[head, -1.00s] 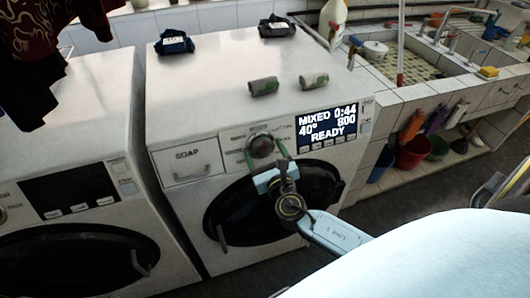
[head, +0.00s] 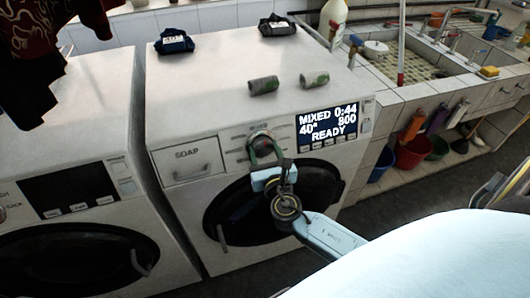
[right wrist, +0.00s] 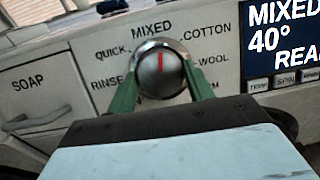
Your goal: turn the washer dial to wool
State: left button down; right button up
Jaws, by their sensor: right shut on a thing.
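The washer dial (right wrist: 160,72) is a round grey knob with a red mark pointing up at MIXED in the right wrist view. The WOOL label (right wrist: 213,59) is to its right, below COTTON. In the head view the dial (head: 262,146) is on the front panel of the right washer (head: 215,95). My right gripper (head: 265,150) has its green fingers on both sides of the dial and is shut on it; the fingers also show in the right wrist view (right wrist: 160,85). The display (head: 328,122) reads MIXED, 0:44, 40°, 800, READY. My left gripper is not in view.
The soap drawer (head: 188,165) is left of the dial, and the dark round door (head: 235,205) is below. Two small rolls (head: 263,85) and two dark folded packets lie on the washer top. A second washer (head: 80,110) stands to the left. A tiled sink (head: 420,65) is at right.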

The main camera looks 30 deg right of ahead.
jog(key=m, duration=0.2)
jog(key=m+g+h, duration=0.1)
jog(key=m, duration=0.1)
jog(key=shift+a+m+h, duration=0.1)
jog(key=shift+m+h, duration=0.2)
jog(key=m+g+h, duration=0.1)
jog(key=m, duration=0.3)
jog(key=shift+w+r, duration=0.1)
jog(key=shift+r, duration=0.1)
jog(key=m+g+p, duration=0.1)
jog(key=m, duration=0.1)
jog(key=m+g, duration=0.1)
jog(key=m, duration=0.2)
jog(key=shift+a+r+p, duration=0.1)
jog(key=shift+r+p, duration=0.05)
jog(key=shift+p, duration=0.25)
jog(key=shift+m+g+p, duration=0.6)
jog(key=shift+m+p, duration=0.2)
jog(key=shift+m, duration=1.2)
jog(key=shift+w, duration=0.1)
jog(key=o, duration=1)
jog(key=shift+c, duration=0.2)
